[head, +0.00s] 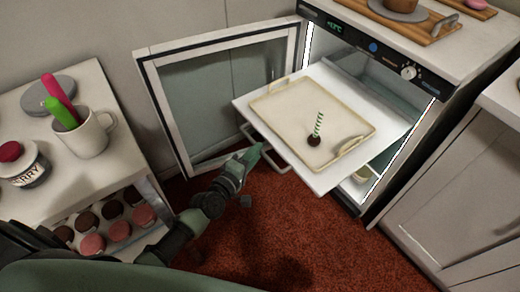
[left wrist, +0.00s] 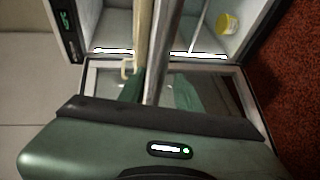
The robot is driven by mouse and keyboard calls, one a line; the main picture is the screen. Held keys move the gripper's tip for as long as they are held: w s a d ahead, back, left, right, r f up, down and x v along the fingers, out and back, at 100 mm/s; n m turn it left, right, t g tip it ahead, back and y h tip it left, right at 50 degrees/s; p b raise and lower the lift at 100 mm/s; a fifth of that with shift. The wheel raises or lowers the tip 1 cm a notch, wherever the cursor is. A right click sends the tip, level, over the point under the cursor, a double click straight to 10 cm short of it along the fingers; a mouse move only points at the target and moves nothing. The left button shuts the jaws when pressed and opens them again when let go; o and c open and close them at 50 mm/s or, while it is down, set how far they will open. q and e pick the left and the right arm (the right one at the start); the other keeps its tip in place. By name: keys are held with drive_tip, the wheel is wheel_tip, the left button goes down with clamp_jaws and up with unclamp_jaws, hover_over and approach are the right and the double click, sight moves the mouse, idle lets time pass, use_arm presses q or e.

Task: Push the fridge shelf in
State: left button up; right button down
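The fridge shelf (head: 378,138) is a flat white panel slid far out of the open fridge (head: 405,100). A cream tray (head: 275,107) with two handles lies on it, holding a small dark ball (head: 314,140) with a striped green-white candle (head: 319,122). A pale handle (head: 277,169) shows at the shelf's front left edge. My left gripper (head: 254,153) is at this front edge, close to the handle. In the left wrist view its green fingers (left wrist: 158,92) stand apart, with the edge-on shelf and a grey bar between them; contact is unclear. My right gripper is not in view.
The fridge door (head: 217,95) stands open at left, close to the shelf. A yellow-lidded container (left wrist: 227,23) sits lower inside the fridge. A counter (head: 92,160) with a mug (head: 88,135) and jar stands left. Red carpet (head: 290,230) below is clear.

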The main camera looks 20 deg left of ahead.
use_arm(q)
drive_tip(key=shift+x, duration=1.55)
clamp_jaws()
